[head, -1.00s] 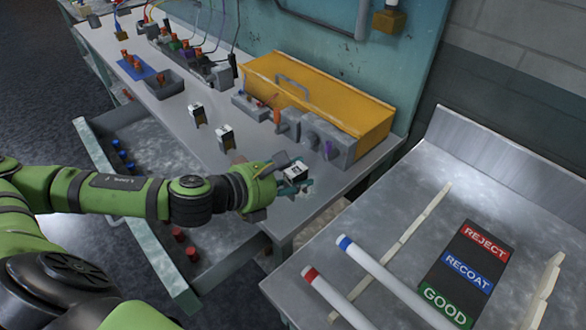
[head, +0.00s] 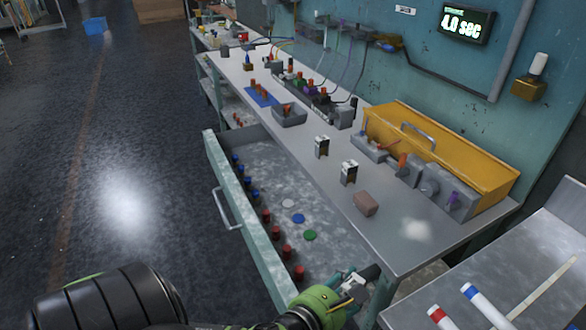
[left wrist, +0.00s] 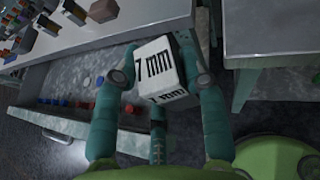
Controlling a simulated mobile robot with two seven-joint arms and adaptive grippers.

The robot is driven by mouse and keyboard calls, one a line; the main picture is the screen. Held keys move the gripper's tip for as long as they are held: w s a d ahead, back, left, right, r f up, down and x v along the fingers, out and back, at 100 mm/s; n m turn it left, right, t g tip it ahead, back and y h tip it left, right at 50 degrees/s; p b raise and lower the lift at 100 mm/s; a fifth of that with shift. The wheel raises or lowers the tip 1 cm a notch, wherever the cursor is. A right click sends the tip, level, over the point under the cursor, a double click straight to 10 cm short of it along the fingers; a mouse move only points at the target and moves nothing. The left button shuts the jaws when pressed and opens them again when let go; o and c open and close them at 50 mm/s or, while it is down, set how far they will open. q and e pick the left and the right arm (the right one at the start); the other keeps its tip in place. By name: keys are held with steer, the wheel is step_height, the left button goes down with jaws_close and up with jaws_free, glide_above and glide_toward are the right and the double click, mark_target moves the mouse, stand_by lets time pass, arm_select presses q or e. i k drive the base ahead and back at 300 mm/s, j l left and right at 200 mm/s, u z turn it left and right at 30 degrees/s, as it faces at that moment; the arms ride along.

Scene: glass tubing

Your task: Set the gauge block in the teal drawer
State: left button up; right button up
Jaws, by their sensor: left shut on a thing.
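The gauge block (left wrist: 158,62) is white with black "7 mm" lettering on two faces, seen in the left wrist view. My left gripper (head: 352,284) is shut on it, a finger on each side. In the head view the block is hard to make out between the fingers. The teal drawer (head: 246,220) stands open under the bench, with a grey speckled floor. Its front also shows in the left wrist view (left wrist: 62,125). My left gripper is at the drawer's near right end, by the bench leg; its height is unclear. My right gripper is out of view.
Blue (head: 240,169) and red pegs (head: 274,232) line the drawer's front side. White, blue and green discs (head: 310,235) lie on its floor; the space around them is clear. Two black-and-white blocks (head: 348,173) and a brown block (head: 366,203) stand on the bench (head: 398,225).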

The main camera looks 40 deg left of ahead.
mark_target(292, 197)
steer(key=i+j, duration=0.1)
steer(key=j, duration=0.55)
steer(key=i+j, duration=0.1)
steer(key=j, duration=0.6)
steer(key=i+j, duration=0.1)
steer(key=j, duration=0.55)
steer(key=i+j, duration=0.1)
steer(key=j, duration=0.55)
steer(key=i+j, duration=0.1)
steer(key=j, duration=1.25)
steer(key=j+z, duration=1.1)
steer(key=z, duration=1.2)
